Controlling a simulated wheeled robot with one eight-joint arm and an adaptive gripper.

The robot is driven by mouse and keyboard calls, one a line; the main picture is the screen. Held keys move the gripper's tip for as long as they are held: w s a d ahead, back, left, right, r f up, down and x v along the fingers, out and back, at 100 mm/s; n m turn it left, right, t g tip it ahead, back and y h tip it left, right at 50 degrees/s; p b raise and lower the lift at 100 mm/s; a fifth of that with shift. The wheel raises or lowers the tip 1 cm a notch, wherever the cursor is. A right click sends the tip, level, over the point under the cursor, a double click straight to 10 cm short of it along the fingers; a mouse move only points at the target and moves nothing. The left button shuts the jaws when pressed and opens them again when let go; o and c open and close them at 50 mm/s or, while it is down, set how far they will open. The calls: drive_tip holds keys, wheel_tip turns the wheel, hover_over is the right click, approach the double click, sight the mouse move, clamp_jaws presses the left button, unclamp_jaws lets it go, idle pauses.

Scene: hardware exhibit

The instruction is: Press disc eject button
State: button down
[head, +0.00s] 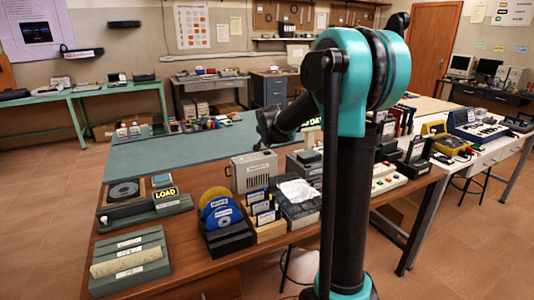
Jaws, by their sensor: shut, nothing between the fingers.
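A dark disc unit (124,190) with a round disc in its top sits at the left of the brown table. My gripper (266,132), at the dark end of my arm, is small in view. It is shut and empty, above the table's back part, right of and apart from the disc unit.
A green-grey tray (130,263) lies at front left. My arm hides part of the right side.

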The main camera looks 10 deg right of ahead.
sight(267, 153)
drive_tip(key=shift+r, duration=2.4)
